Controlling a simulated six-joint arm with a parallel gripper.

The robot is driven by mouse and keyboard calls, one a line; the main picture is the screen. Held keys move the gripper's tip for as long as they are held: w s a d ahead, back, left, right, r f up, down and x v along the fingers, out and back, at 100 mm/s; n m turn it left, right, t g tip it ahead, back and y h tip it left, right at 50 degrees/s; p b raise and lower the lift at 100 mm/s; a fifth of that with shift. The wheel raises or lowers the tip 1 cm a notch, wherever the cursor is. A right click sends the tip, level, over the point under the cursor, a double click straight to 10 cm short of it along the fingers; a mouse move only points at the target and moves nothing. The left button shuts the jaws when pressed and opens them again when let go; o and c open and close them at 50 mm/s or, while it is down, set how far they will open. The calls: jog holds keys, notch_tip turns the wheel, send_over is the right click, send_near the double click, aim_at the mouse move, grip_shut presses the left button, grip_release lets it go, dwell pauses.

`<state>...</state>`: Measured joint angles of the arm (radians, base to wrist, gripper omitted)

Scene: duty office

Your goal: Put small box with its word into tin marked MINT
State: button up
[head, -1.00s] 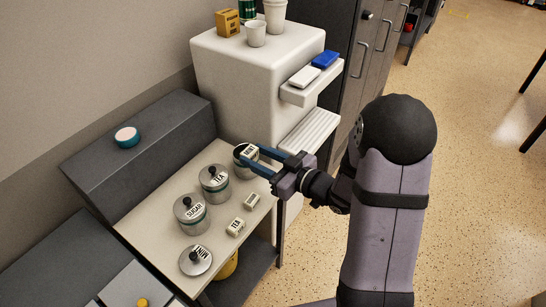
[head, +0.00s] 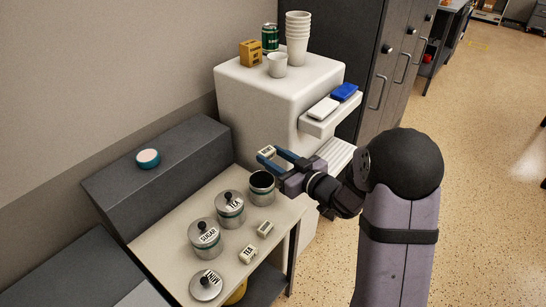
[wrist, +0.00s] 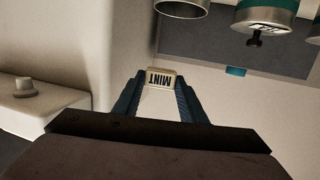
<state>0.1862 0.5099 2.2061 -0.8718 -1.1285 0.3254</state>
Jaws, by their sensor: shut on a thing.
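My gripper (head: 270,157) is shut on a small cream box marked MINT (head: 266,152). In the wrist view the box (wrist: 161,78) sits between the fingertips with its word upside down. An open tin with a green band (head: 262,190) stands on the table, apart from the box, which shows above it in the head view. The tin's rim (wrist: 182,8) is at the top of the wrist view. No word is readable on this tin. A lid marked MINT (head: 207,284) lies at the table's near end.
Lidded tins marked TEA (head: 230,209) and SUGAR (head: 204,240) stand beside the open tin. A small TEA box (head: 247,254) and another small box (head: 265,228), its word unclear, lie in front. A white machine (head: 268,110) with cups on top rises behind.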

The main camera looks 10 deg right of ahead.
jog(key=shift+f+b, duration=1.9)
jog(key=shift+f, duration=0.6)
jog(key=o, duration=1.1)
jog(key=v, duration=0.7)
jog(key=shift+s, duration=0.2)
